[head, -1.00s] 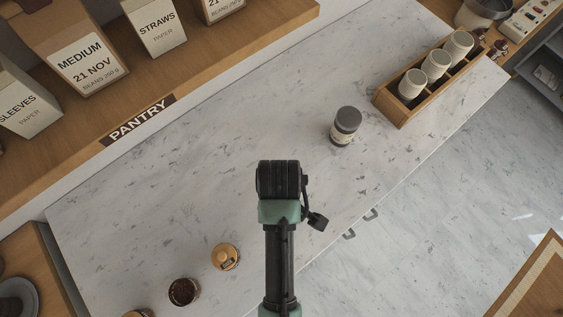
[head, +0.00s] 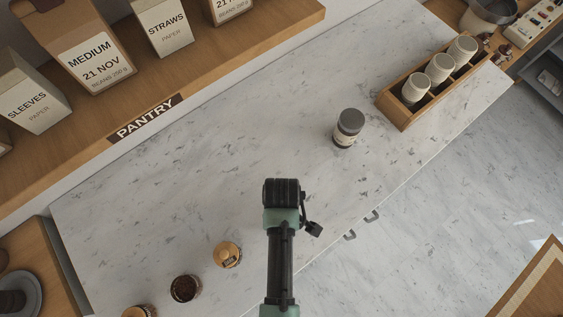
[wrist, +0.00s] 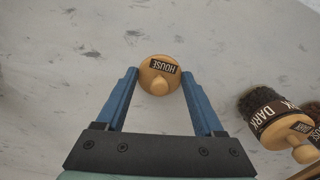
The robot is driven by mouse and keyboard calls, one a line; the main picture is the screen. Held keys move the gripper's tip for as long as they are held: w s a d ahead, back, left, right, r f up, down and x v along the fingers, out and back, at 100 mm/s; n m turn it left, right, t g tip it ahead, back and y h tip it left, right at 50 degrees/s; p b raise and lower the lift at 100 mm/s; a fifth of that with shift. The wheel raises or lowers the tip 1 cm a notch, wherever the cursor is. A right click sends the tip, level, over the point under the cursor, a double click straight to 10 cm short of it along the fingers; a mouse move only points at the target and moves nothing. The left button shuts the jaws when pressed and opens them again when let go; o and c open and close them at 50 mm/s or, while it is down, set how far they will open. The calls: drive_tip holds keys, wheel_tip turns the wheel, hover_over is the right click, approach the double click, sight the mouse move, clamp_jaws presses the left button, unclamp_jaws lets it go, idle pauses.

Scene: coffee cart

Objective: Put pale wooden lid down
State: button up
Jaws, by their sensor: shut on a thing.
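In the wrist view, my gripper (wrist: 160,74) has its two blue fingers on either side of a round pale wooden lid (wrist: 152,87). The lid has a knob and a dark label reading HOUSE. The gripper is shut on it. Only pale grey marble shows around the lid, and I cannot tell how far it is above the counter. In the head view, my arm hides the fingers and the held lid; the arm's end (head: 283,193) is over the middle of the marble counter (head: 215,180).
A grey-lidded jar (head: 348,127) and a wooden cup box (head: 399,114) stand at right. Mid-counter is clear.

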drive_tip(key=o, duration=1.3)
wheel_tip(320, 180, up, 12)
drive_tip(key=shift+r, duration=0.15)
